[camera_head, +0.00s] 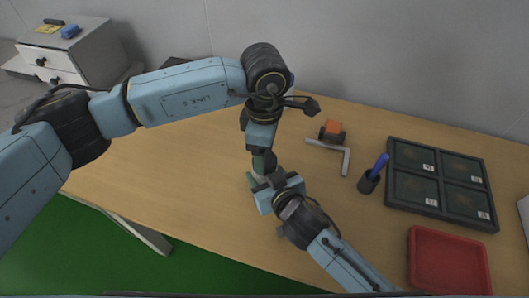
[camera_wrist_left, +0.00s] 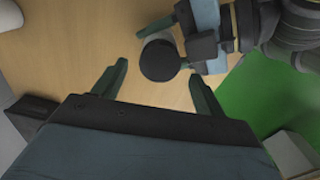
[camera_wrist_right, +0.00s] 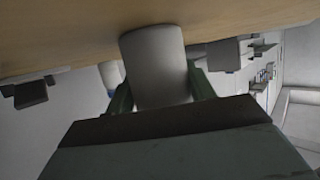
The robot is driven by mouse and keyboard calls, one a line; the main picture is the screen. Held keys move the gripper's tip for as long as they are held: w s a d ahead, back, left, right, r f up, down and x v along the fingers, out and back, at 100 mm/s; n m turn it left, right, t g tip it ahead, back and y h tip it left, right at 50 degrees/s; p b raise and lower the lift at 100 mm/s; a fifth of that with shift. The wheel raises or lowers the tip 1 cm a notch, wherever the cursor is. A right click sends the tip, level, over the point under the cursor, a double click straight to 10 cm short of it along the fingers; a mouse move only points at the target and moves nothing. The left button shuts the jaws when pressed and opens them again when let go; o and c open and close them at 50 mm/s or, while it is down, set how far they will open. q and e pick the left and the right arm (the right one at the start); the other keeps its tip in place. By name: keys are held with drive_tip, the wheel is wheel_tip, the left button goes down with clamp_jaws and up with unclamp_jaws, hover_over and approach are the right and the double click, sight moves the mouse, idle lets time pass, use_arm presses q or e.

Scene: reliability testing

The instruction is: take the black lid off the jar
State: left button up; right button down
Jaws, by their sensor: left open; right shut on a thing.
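The jar has a pale grey body (camera_wrist_right: 157,62) in the right wrist view, where it stands between the fingers of my right gripper (camera_wrist_right: 160,82), which is shut on it. The round black lid (camera_wrist_left: 160,61) is on top of the jar in the left wrist view. My left gripper (camera_wrist_left: 158,72) is open over the lid, one finger on each side with a gap, not gripping it. In the head view both grippers meet at the middle of the table, left (camera_head: 263,165) above right (camera_head: 270,186), and they hide most of the jar and lid.
A dark compartment tray (camera_head: 413,210) and a red tray (camera_head: 412,258) are farther right.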

use_arm(q)
drive_tip(key=shift+r, duration=0.8)
drive_tip(key=shift+c, duration=0.4)
wheel_tip(320, 180, up, 3)
drive_tip(key=m, duration=0.5)
hover_over(261, 179)
drive_tip(key=w, duration=0.3)
drive_tip(key=shift+m, duration=0.4)
drive_tip(key=shift+d+f, duration=0.2)
drive_tip(key=shift+f, duration=1.75)
drive_tip(key=shift+d+f, duration=0.2)
drive_tip(key=shift+f, duration=1.7)
drive_tip(key=shift+c, duration=0.2)
drive_tip(key=c, duration=1)
drive_tip(key=shift+o, duration=0.2)
drive_tip(key=shift+n, duration=1.8)
